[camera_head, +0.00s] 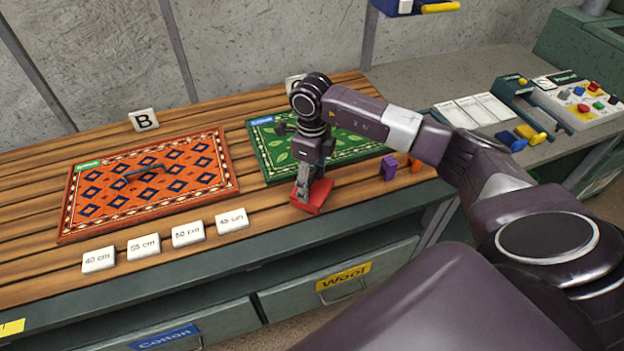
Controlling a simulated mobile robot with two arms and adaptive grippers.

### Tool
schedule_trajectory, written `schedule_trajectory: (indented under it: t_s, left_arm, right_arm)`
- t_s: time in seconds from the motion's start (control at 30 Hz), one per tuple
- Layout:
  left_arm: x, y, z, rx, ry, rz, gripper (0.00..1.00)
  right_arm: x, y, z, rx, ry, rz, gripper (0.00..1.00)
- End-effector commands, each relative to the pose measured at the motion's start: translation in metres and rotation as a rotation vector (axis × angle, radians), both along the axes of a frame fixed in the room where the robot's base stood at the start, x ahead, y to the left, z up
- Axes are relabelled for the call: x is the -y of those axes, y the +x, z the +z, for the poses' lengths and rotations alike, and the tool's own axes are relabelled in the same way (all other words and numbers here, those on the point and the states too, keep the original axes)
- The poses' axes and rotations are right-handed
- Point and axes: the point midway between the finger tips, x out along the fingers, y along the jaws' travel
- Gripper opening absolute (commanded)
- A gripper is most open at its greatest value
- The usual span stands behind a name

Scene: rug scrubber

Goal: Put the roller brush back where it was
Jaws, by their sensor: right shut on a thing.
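My right gripper (303,186) reaches down over the front edge of the wooden table and is shut on a red object (318,197). The red object looks like a brush head, but I cannot tell for sure that it is the roller brush. It is at the table's front edge, in front of the green rug (354,148); I cannot tell whether it touches the wood. A purple piece (388,168) and an orange piece (414,163) stand to its right. My left gripper is not in view.
An orange patterned rug (112,208) with a small dark object (146,171) on it lies at left. Several white size tags, such as the 40 cm tag (98,260), line the front. A control panel (580,104) is at right. Drawers are below.

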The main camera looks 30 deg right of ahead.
Motion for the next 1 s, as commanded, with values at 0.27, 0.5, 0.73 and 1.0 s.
schedule_trajectory:
  t_s: [0.27, 0.5, 0.73, 1.0]
  left_arm:
    - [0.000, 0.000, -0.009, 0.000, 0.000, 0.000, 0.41]
    - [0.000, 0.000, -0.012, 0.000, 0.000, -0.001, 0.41]
    - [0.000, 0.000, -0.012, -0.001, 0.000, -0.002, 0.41]
    - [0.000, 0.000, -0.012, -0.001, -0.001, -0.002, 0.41]
  right_arm:
    - [0.000, 0.000, -0.009, 0.000, 0.000, 0.000, 0.38]
    - [0.000, -0.002, -0.015, -0.007, -0.001, 0.001, 0.38]
    - [-0.001, -0.003, -0.016, -0.009, 0.000, 0.002, 0.82]
    - [0.000, -0.001, -0.014, -0.004, 0.000, 0.001, 0.82]
